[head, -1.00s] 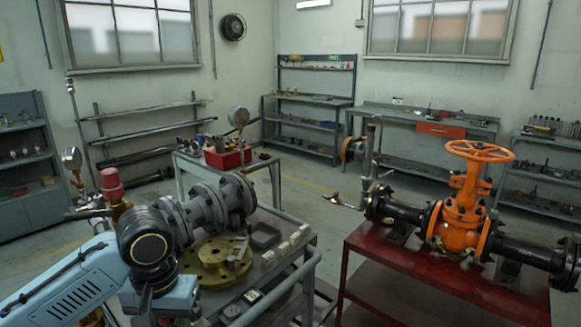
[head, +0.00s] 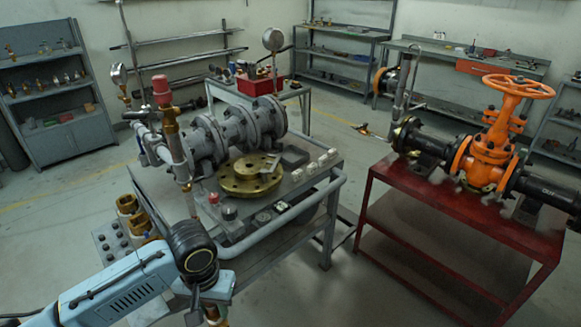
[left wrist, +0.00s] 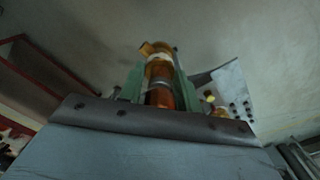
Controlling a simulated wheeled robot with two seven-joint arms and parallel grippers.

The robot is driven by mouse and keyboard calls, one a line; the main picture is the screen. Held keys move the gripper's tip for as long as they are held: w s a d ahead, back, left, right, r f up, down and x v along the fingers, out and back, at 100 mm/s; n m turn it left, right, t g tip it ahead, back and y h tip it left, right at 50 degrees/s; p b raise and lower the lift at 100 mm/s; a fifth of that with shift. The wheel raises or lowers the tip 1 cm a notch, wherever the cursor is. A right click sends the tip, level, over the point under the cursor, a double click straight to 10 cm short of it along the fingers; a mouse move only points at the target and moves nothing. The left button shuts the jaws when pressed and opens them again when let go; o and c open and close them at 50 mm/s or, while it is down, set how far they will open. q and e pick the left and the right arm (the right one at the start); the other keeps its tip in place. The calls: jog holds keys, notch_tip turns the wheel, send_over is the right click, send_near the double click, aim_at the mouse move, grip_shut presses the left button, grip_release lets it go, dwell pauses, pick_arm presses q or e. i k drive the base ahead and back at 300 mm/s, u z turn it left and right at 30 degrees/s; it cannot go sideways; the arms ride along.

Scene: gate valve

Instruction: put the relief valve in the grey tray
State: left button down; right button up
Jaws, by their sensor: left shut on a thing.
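My left gripper (left wrist: 158,92) shows in the left wrist view with its green fingers shut around a brass and orange cylindrical part (left wrist: 160,72), which looks like the relief valve. In the head view my left wrist is at the bottom, in front of the cart's near edge, and the fingers are mostly cut off by the frame. A bit of brass (head: 214,313) shows below it. My right gripper is not in view.
A red table (head: 440,205) with an orange gate valve (head: 490,150) stands right. Floor between them is clear.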

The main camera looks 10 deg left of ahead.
aim_at(292, 156)
jog(key=z, duration=1)
jog(key=i, duration=1.4)
jog(key=u, duration=1.4)
jog(key=i, duration=1.45)
jog(key=u, duration=0.1)
